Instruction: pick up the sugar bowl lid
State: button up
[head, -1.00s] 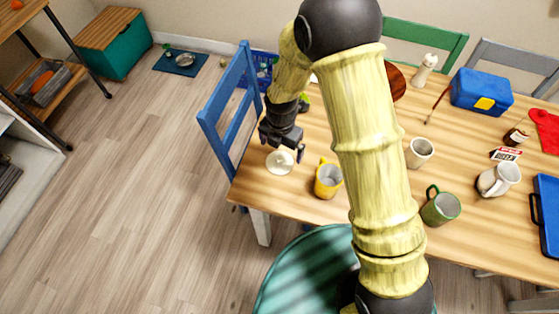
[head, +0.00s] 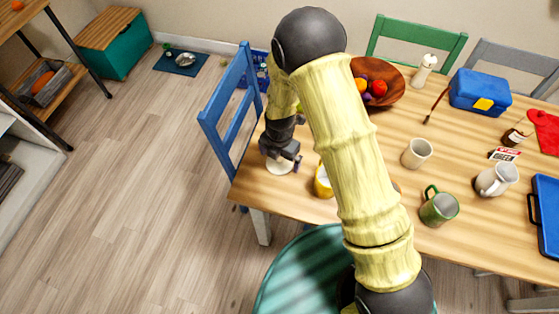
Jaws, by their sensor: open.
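A small round white piece (head: 279,168), which looks like the sugar bowl lid, lies near the left end of the wooden table. My gripper (head: 284,161) is directly over it, pointing down, with its fingers open. The fingers and wrist cover the piece's upper part. I cannot tell whether the fingers touch it. No sugar bowl can be made out.
A yellow mug (head: 322,183) stands just right of my gripper, partly hidden by my arm. A blue chair (head: 229,103) stands close by on the left. A fruit bowl (head: 390,80), cups and a blue lunch box (head: 481,91) occupy the table further right.

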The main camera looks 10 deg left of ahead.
dwell(0.4)
jog(key=shift+d, duration=0.1)
jog(key=c, duration=1)
jog(key=shift+r, duration=0.1)
jog(key=shift+r, duration=0.55)
notch_tip(320, 180, up, 9)
jog(key=shift+f+b, duration=0.1)
jog(key=shift+b, duration=0.2)
